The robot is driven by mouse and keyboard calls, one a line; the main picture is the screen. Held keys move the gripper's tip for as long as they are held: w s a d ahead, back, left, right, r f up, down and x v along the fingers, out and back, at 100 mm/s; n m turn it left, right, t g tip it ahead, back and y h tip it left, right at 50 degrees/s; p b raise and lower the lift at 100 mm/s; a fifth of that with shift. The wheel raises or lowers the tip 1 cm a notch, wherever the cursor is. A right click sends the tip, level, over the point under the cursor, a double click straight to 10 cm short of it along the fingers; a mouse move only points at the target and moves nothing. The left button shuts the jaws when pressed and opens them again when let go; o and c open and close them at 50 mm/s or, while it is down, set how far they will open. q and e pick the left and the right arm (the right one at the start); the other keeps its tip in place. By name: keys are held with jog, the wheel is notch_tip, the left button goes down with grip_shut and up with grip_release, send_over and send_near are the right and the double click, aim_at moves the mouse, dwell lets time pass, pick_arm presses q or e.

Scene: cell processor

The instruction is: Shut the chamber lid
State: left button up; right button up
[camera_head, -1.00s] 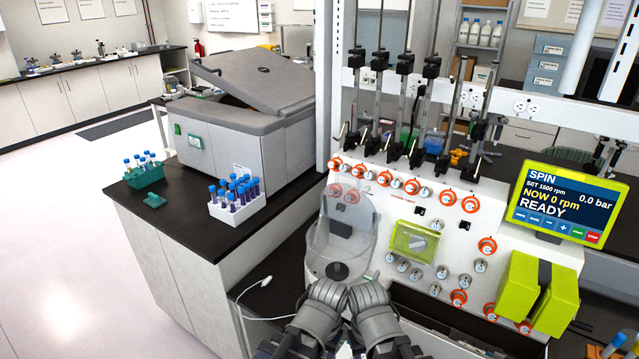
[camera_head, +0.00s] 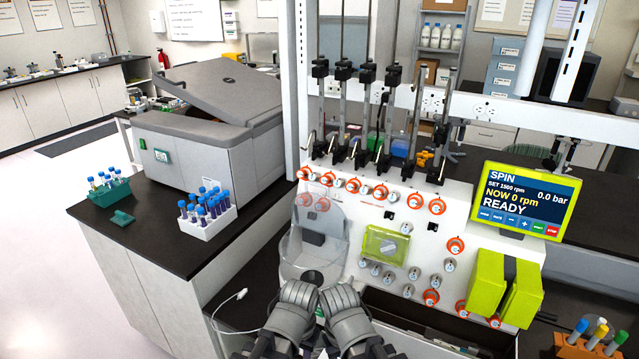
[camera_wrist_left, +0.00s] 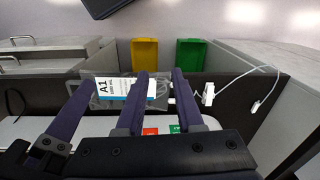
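The clear chamber lid (camera_head: 335,222) of the white cell processor stands raised, leaning back against the sloped front panel in the head view. Below it is the clear, rounded chamber (camera_head: 290,268), with a dark round part at its front. My two grey forearms fold together at the bottom centre, just in front of the chamber, and partly hide it. Neither gripper's fingertips show in the head view. In the left wrist view my left gripper (camera_wrist_left: 130,75) has its dark fingers spread apart. A clear bag labelled A1 (camera_wrist_left: 105,88) shows behind the fingers; I see no grip on it.
A grey centrifuge (camera_head: 205,150) with its lid ajar stands on the left bench, behind tube racks (camera_head: 205,229). The processor's screen (camera_head: 528,203) reads READY, 0 rpm. A white cable (camera_head: 232,300) lies left of my arms. Yellow (camera_wrist_left: 145,55) and green (camera_wrist_left: 191,58) bins show in the wrist view.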

pick_arm(q)
jog(key=w+d+r+t+h+p, duration=0.1)
jog(key=w+r+p, duration=0.2)
jog(key=w+r, duration=0.2)
jog(key=w+d+r+m+t+h+p, duration=0.1)
jog(key=w+d+r+p, duration=0.1)
jog(key=w+r+p, duration=0.2)
jog(key=w+d+r+t+h+p, duration=0.1)
jog(key=w+r+p, duration=0.3)
jog(key=w+r, duration=0.2)
jog(key=shift+w+d+t+h, duration=0.2)
jog(key=shift+w+t+h, duration=0.1)
jog(key=shift+w+t, duration=0.1)
grip_shut()
jog(key=w+a+r+t+h+p, duration=0.1)
jog(key=w+r+t+p, duration=0.4)
jog(key=w+r+p, duration=0.6)
jog(key=w+r+h, duration=0.1)
jog(key=w+r, duration=0.5)
jog(key=r, duration=0.1)
jog(key=shift+w+a+t, duration=0.15)
jog(key=shift+a+t, duration=0.15)
jog(key=shift+t, duration=0.1)
